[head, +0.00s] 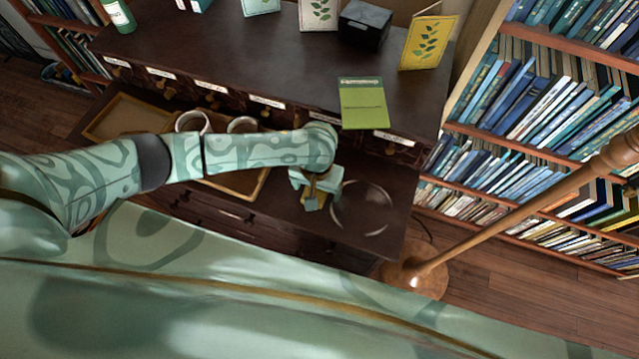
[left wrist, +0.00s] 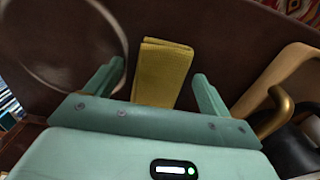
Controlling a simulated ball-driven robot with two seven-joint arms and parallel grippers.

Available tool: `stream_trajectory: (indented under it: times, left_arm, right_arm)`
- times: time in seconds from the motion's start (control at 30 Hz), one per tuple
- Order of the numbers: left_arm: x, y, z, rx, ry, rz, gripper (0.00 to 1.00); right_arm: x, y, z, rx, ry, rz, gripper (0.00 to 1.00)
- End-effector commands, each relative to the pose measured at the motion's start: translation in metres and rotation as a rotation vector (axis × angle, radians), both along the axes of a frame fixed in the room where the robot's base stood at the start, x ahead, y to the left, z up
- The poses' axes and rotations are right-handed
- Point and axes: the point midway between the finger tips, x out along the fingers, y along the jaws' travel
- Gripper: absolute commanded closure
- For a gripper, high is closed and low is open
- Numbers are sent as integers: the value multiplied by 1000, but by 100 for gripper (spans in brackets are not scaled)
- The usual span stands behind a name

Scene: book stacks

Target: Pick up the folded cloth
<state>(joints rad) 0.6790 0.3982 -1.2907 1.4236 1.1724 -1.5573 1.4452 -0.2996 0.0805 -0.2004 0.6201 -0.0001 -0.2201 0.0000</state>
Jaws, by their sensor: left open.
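The folded cloth (left wrist: 163,72) is mustard yellow and shows in the left wrist view, lying flat on the dark brown cabinet shelf. My left gripper (head: 318,190) is low over this shelf in the head view, where it hides most of the cloth. In the left wrist view the left gripper (left wrist: 160,72) is open, with one finger on each side of the cloth and a gap to both sides. The near end of the cloth is hidden behind the gripper body. My right gripper is in neither view.
A round clear dish (head: 388,213) lies right of the gripper. A wooden tray (head: 258,188) with mugs (head: 192,119) is to the left. A green book (head: 362,105) lies on the cabinet top above. A wooden pole (head: 500,231) stands at the right.

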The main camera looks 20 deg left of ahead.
Motion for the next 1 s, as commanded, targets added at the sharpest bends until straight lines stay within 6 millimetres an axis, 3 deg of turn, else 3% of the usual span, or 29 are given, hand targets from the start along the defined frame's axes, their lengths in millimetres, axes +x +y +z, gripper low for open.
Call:
stream_trajectory:
  times: [0.03, 0.2, 0.67, 0.87, 1.0]
  left_arm:
    - [0, 0, 1, 0, -1, 0, 18]
    - [0, 0, 1, 0, 0, 0, 65]
    - [0, 0, 7, 0, -1, 0, 66]
    - [0, 0, 39, 0, -3, -1, 66]
    - [-21, 18, 73, 1, -3, 0, 66]
  right_arm:
    - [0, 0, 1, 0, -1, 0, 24]
    - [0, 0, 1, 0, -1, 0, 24]
    - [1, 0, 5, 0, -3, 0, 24]
    - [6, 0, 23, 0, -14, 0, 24]
    - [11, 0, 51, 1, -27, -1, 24]
